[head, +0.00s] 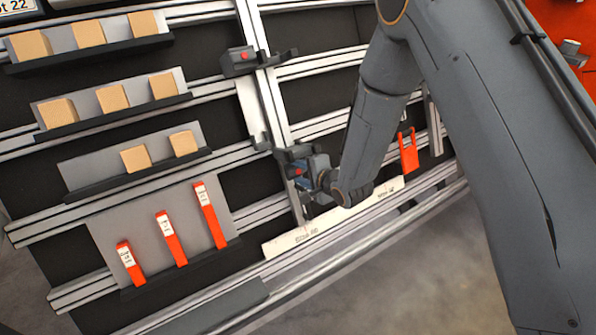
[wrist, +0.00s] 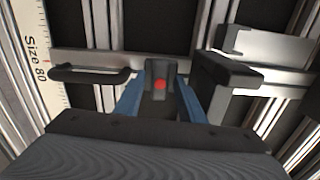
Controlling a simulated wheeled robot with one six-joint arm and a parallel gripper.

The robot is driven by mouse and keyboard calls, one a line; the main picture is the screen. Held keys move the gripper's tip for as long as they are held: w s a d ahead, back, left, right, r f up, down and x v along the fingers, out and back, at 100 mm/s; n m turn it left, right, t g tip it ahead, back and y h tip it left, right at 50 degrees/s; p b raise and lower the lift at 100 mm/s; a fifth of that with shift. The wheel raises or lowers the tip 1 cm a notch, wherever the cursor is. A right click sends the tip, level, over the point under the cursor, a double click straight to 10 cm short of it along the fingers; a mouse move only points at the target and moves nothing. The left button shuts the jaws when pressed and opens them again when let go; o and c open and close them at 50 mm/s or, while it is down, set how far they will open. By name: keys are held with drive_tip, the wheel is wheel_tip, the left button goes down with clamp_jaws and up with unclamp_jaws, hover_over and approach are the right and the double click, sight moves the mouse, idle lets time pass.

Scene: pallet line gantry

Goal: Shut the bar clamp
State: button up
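In the head view, a dark grey clamp block with a red dot (head: 297,171) sits low on an upright pale bar, partly hidden by my gripper (head: 306,180). In the wrist view, a grey piece with a red dot (wrist: 160,85) stands between the two blue fingers of my gripper (wrist: 160,92). The fingers are apart, one on each side; I cannot tell whether they touch it. A dark handle (wrist: 92,75) lies left of the fingers, and a dark block (wrist: 226,75) lies close on the right. A similar block with a red dot (head: 240,60) sits higher in the head view.
Horizontal metal rails cross the dark rack. Shelves with tan boxes (head: 110,98) and a panel with orange pieces (head: 171,238) are to the left. A white "Size 80" ruler strip (head: 318,231) runs below my gripper. An orange tag (head: 408,152) hangs to the right.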

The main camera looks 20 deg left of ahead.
drive_tip(key=p+v, duration=0.5)
drive_tip(key=v, duration=0.4)
drive_tip(key=shift+p, duration=0.35)
